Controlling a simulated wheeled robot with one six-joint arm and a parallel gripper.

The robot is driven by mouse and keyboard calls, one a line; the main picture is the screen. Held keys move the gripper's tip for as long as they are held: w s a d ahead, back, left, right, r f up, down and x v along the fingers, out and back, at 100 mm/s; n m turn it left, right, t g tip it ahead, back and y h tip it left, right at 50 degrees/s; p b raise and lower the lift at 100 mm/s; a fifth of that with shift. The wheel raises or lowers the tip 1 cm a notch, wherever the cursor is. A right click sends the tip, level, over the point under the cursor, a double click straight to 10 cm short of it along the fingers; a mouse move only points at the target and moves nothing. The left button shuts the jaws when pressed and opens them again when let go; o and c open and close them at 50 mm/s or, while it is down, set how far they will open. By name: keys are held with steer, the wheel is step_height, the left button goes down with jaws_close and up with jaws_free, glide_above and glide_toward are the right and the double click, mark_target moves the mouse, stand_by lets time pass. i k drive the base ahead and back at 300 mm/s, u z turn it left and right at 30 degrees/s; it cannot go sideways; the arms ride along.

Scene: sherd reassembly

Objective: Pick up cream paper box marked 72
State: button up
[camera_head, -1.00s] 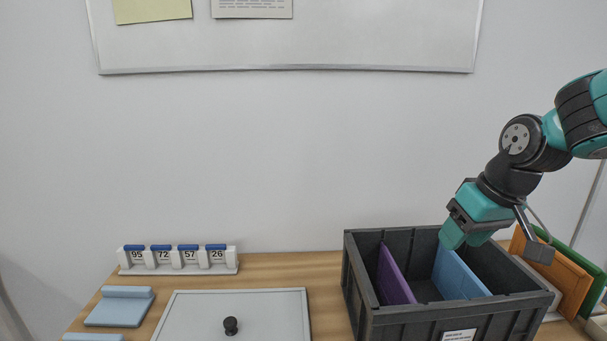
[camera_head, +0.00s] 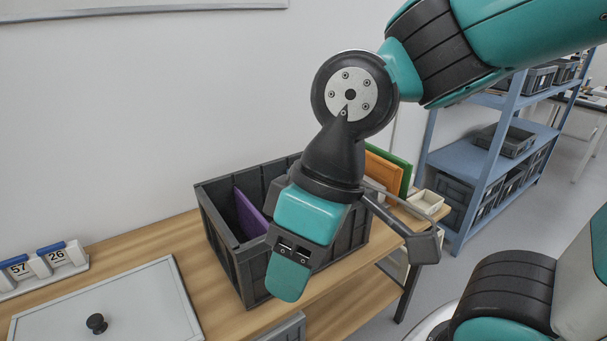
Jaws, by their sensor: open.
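My gripper (camera_head: 288,275), teal and black, hangs over the front of the dark grey crate (camera_head: 236,268). Its jaws are open and I see nothing held between them. A small cream open box (camera_head: 426,202) stands to the right of the crate, beyond my wrist; I can read no number on it. I cannot see a marking 72 anywhere now. At the left, the white number holder shows 57 (camera_head: 20,269) and 26 (camera_head: 57,256); the rest of it is outside the view.
A purple panel (camera_head: 250,213) stands in the crate. Orange (camera_head: 383,179) and green (camera_head: 404,172) panels stand behind my wrist. A pale board with a black knob (camera_head: 97,323) lies on the table at left. A blue shelf unit (camera_head: 520,128) with grey bins stands at right.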

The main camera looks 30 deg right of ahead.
mark_target(426, 201)
steer(key=z, duration=1.45)
steer(key=k, duration=0.45)
steer(key=u, duration=0.5)
steer(key=i, duration=1.45)
steer(key=z, duration=0.5)
